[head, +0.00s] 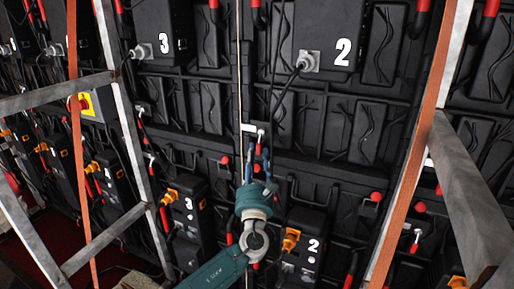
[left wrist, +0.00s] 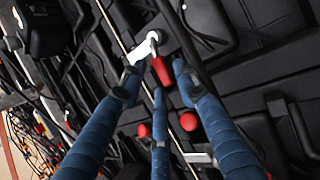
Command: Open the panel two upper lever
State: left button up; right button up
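The upper lever by panel two (head: 252,128) has a pale metal bracket and sits on the black wall left of the upper "2" label. In the left wrist view its red handle (left wrist: 161,69) hangs down from the bracket (left wrist: 141,50). My left gripper (head: 258,160) is in front of the lever and hides its lower part in the head view. In the left wrist view the blue fingers of the left gripper (left wrist: 158,85) are spread, with the red handle near the gap between their tips. I cannot tell whether any finger touches it. My right gripper is not in view.
Lower boxes labelled 3 (head: 187,222) and 2 (head: 300,250) stand below, with orange connectors. A metal frame post with an orange strap (head: 418,140) rises at right, and another frame (head: 130,130) at left. Red knobs (head: 376,197) and cables stick out from the wall.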

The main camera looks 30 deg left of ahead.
pick_arm(q)
jog(key=shift+x, duration=1.4)
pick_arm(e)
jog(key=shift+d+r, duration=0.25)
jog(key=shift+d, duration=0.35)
pick_arm(q)
jog(key=shift+f, duration=0.1)
grip_shut()
